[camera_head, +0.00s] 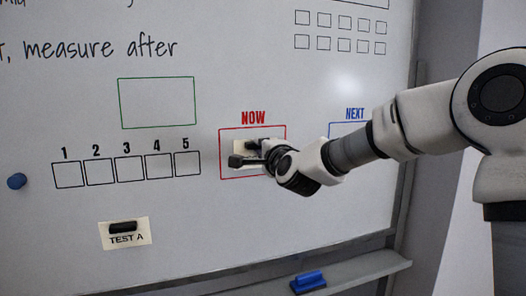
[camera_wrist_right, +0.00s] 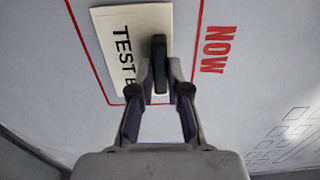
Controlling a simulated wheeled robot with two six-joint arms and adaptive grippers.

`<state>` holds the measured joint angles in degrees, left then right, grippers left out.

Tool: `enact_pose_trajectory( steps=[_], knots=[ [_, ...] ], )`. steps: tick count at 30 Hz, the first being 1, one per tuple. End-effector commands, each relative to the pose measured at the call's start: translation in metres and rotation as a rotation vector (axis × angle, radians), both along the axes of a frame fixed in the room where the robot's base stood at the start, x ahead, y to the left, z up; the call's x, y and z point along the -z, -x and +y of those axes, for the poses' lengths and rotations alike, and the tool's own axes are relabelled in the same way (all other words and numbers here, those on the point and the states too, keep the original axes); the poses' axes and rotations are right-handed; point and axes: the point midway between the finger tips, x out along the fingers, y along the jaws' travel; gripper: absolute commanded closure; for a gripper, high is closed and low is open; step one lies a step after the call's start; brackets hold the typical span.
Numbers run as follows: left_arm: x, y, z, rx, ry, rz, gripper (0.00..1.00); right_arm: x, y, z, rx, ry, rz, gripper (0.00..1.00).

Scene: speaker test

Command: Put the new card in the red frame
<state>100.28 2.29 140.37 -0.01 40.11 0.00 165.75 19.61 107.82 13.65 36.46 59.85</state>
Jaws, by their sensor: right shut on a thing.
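The cream card reading "TEST" with a partly hidden last letter (camera_wrist_right: 140,20) has a black handle (camera_wrist_right: 158,50) on its face. My right gripper (camera_wrist_right: 160,75) is shut on that handle. In the head view, the card (camera_head: 240,148) lies within the outline of the red frame (camera_head: 221,165) under "NOW", mostly hidden by my right gripper (camera_head: 254,155). In the wrist view the card looks close to the red line (camera_wrist_right: 84,40); whether it touches the board I cannot tell. Another card, "TEST A" (camera_head: 126,238), is on the board at lower left. My left gripper is not in view.
The whiteboard (camera_head: 210,100) has an empty green frame (camera_head: 157,103), several numbered boxes (camera_head: 128,169) and a blue "NEXT" frame (camera_head: 345,124) partly behind my right arm. A blue round magnet (camera_head: 16,181) is at the left. A blue eraser (camera_head: 308,281) lies on the tray (camera_head: 375,267) below.

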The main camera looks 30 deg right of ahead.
Motion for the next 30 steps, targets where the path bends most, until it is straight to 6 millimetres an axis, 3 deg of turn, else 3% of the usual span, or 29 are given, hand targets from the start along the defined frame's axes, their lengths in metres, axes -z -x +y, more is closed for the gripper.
enact_pose_trajectory(
  steps=[30],
  knots=[
    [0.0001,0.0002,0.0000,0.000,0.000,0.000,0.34,0.0001,-0.0059,-0.0011,0.000,0.002,0.000,1.00]
  ],
)
